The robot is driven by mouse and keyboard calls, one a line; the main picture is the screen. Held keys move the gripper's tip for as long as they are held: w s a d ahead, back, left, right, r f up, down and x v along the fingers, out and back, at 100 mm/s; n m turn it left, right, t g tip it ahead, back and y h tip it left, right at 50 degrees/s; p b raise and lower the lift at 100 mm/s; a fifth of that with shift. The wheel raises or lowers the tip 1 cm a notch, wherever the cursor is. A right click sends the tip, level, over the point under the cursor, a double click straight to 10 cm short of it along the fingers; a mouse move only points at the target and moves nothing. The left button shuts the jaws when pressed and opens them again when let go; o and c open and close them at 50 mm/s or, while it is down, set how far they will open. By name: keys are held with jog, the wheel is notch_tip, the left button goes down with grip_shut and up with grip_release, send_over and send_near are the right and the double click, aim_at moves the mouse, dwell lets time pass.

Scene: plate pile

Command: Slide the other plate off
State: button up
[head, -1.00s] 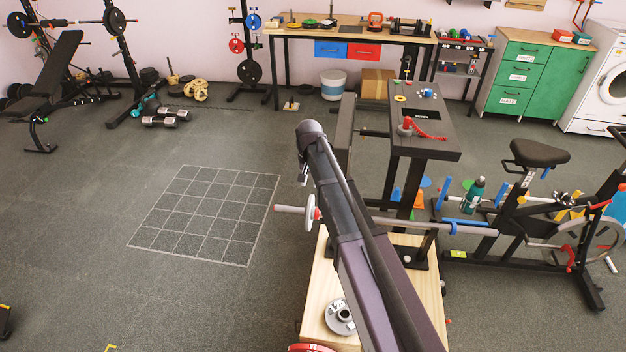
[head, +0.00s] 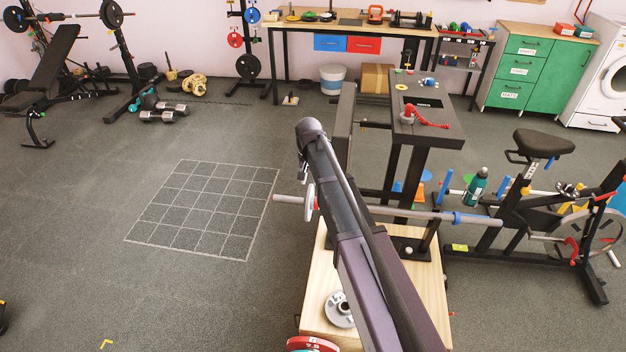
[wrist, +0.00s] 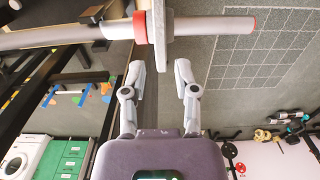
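A pale grey plate (head: 309,204) sits edge-on on the left part of a horizontal grey bar (head: 395,212), beside a red collar (head: 317,203). The bar's red-tipped end (head: 275,198) sticks out to its left. In the wrist view the plate (wrist: 159,40) hangs from the bar (wrist: 215,26), with the red collar (wrist: 140,27) on its left. My gripper (wrist: 160,66) is open. The plate's rim reaches between its fingertips, with a gap visible on both sides. In the head view my arm hides the fingers.
A wooden platform (head: 433,300) stands below the bar with a grey plate (head: 338,309) on it; a red plate (head: 313,344) is at its front. A black stand (head: 413,155) is behind, an exercise bike (head: 540,200) right. The floor around the marked grid (head: 205,210) is clear.

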aim_at(309, 190)
jog(key=shift+f+b, duration=2.65)
jog(key=shift+f, duration=0.35)
grip_shut()
